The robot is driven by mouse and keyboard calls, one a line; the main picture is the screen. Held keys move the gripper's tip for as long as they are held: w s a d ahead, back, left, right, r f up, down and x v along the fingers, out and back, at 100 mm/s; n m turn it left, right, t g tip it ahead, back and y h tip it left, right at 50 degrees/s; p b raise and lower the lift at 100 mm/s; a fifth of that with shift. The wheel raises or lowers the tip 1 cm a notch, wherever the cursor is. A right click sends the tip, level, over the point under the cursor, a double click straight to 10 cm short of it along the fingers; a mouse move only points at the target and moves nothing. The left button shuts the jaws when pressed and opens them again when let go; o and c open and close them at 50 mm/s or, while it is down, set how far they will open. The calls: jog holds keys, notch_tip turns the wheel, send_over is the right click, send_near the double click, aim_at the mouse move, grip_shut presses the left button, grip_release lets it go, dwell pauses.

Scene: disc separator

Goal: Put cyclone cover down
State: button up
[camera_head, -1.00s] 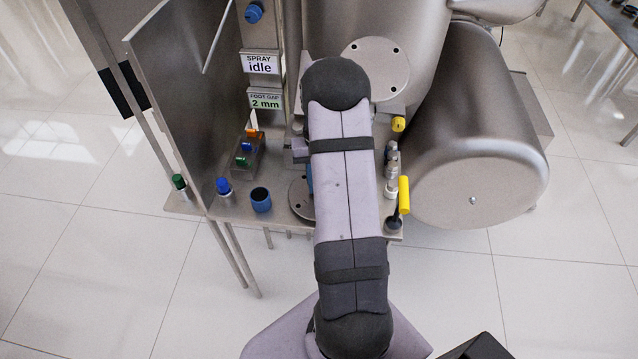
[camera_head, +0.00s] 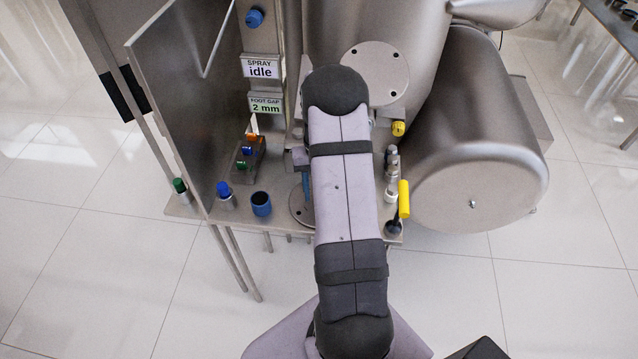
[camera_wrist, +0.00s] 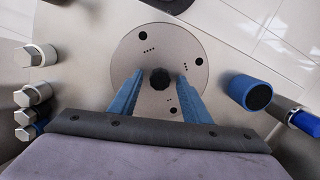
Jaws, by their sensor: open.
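A round grey metal disc with a dark knob at its centre, which looks like the cyclone cover (camera_wrist: 135,55), lies flat on the steel table in the wrist view. It has dark holes and small dots. Its left part (camera_head: 296,208) shows in the head view; my arm hides the rest. My gripper (camera_wrist: 160,76) is open above the disc. Its two blue fingers stand on either side of the knob with clear gaps. One blue finger also shows in the head view beside my arm.
A blue cup (camera_head: 261,204) stands left of the disc, with blue-capped (camera_head: 225,193) and green-capped (camera_head: 180,188) fittings farther left. Metal fittings and a yellow handle (camera_head: 404,198) stand to the right. A round plate (camera_head: 375,72) sits on the machine behind.

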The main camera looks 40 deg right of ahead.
notch_tip(320, 180, up, 12)
jog(key=w+b, duration=0.1)
jog(key=b, duration=0.2)
jog(key=s+a+f+n, duration=0.1)
jog(key=s+a+n, duration=0.2)
jog(key=s+a, duration=0.5)
jog(key=s+a+f+n+t, duration=0.1)
jog(key=s+a, duration=0.6)
jog(key=a, duration=0.7)
jog(key=shift+s+a+f+n+h, duration=0.3)
jog(key=shift+s+a+f+n, duration=0.15)
jog(key=shift+n, duration=0.55)
jog(key=shift+r+p, duration=0.25)
jog(key=shift+p, duration=0.15)
